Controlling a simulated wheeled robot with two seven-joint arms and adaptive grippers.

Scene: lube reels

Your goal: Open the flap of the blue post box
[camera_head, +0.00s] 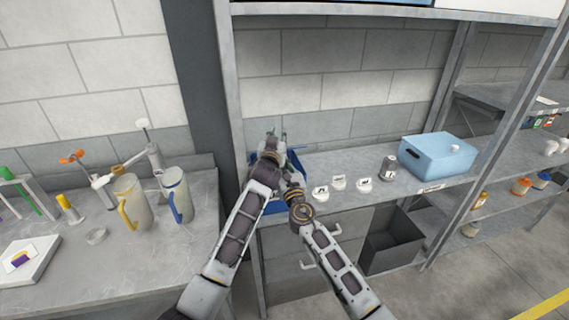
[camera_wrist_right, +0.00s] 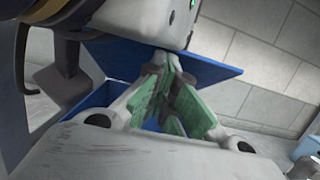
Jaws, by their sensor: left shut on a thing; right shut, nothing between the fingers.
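The blue post box (camera_head: 281,208) stands on the grey shelf at the left end, largely hidden behind my two arms. Its flap (camera_wrist_right: 207,70) is a flat blue panel, tilted up above the box body (camera_wrist_right: 90,103) in the right wrist view. In the head view a part of the flap (camera_head: 294,163) shows beside my grippers. My left gripper (camera_head: 277,133) is shut at the flap; its fingertips are small and the contact is hidden. My right gripper (camera_wrist_right: 168,72) is shut and empty, close in front of the box and below the left gripper's body.
Several white round labelled items (camera_head: 339,183), a grey can (camera_head: 388,167) and a light blue bin (camera_head: 440,157) stand right of the box. A metal shelf post (camera_head: 229,75) rises close on the left. Two jugs (camera_head: 178,195) stand on the left bench.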

